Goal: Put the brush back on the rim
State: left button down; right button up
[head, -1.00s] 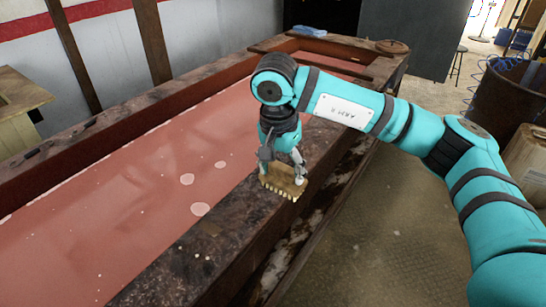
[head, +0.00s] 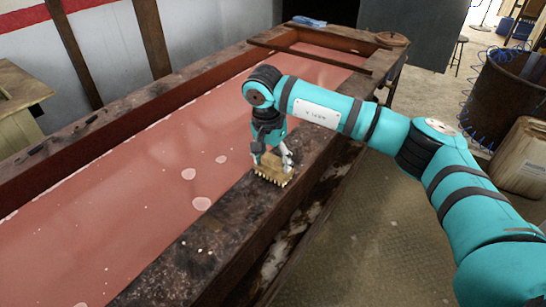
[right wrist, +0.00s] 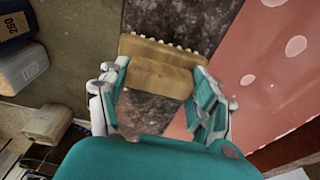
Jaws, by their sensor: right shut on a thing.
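The brush (head: 272,174) is a tan wooden block with a row of pale bristles along one edge. My right gripper (head: 271,160) is shut on it from above, at the near rim (head: 215,235) of the long trough. In the right wrist view the brush (right wrist: 158,68) sits between the two fingers (right wrist: 160,92), with the dark stained rim (right wrist: 172,18) behind it. The brush is over the rim and looks low on it; I cannot tell whether it touches. My left gripper is out of view.
The trough holds red liquid (head: 130,205) with pale foam patches. A blue cloth (head: 309,21) and a round brown object (head: 391,39) lie at its far end. Floor beside the trough is clear.

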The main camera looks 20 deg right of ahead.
aim_at(269, 171)
jog(key=shift+f, duration=0.2)
jog(key=o, duration=1.2)
jog(key=shift+c, duration=0.2)
jog(key=shift+r, duration=0.65)
notch_tip(269, 171, up, 11)
jog(key=s+a+b, duration=0.1)
jog(key=b, duration=0.1)
jog(key=shift+a, duration=0.2)
